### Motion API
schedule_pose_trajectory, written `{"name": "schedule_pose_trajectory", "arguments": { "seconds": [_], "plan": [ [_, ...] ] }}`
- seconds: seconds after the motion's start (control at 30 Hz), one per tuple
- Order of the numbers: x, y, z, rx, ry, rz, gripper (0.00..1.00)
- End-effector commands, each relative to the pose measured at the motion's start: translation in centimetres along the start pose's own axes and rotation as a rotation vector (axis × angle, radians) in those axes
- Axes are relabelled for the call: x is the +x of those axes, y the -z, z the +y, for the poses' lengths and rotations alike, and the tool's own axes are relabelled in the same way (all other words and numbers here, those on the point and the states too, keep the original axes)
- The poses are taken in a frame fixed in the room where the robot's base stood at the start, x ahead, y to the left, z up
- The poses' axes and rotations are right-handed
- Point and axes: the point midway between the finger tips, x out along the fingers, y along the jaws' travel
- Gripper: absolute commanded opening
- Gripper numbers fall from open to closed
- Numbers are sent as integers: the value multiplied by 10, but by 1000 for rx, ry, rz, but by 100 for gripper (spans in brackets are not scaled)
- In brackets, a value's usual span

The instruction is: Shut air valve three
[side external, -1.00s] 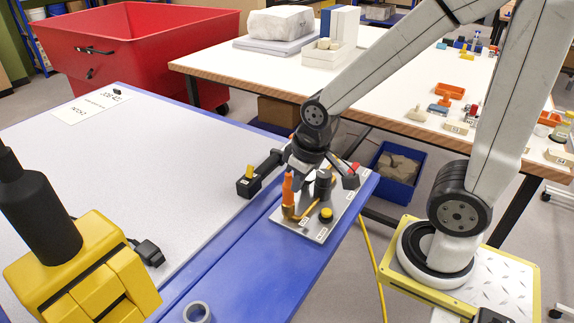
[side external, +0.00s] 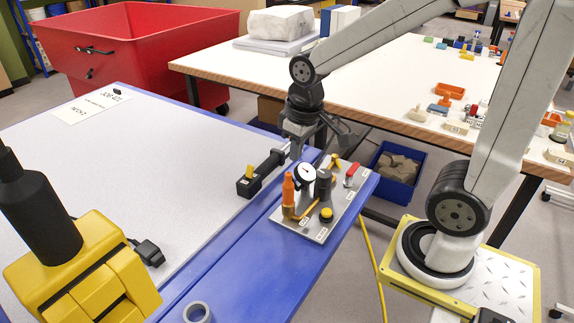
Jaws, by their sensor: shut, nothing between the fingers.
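A grey valve panel (side external: 318,232) lies on the blue edge of the work table. It carries an orange upright part (side external: 288,188), a round white gauge (side external: 304,174), a dark cylinder (side external: 323,184) and a yellow button (side external: 326,214). A long yellow lever (side external: 306,210) lies slanted near the front, a second yellow lever (side external: 335,160) is at the back, and a red lever (side external: 352,170) is at the back right. The panel labels are too small to read, so I cannot tell which valve is three. My gripper (side external: 297,156) is shut and empty, above the panel's back left.
A black block with a yellow lever (side external: 249,172) sits left of the panel. A yellow and black device (side external: 85,265) and a grey ring (side external: 197,312) are nearer. A white table (side external: 400,75) with small parts stands behind. The grey tabletop (side external: 150,165) is largely clear.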

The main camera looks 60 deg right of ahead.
Motion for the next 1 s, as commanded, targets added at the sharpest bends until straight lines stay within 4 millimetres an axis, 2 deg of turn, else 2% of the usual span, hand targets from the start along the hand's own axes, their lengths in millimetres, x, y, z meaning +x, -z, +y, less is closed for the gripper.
{"name": "schedule_pose_trajectory", "arguments": {
  "seconds": [0.27,0.6,1.0],
  "plan": [
    [1,23,36,-6,-24,-95,0],
    [5,50,106,-12,-35,-264,0],
    [16,56,191,-4,-1,-454,0]
  ]
}}
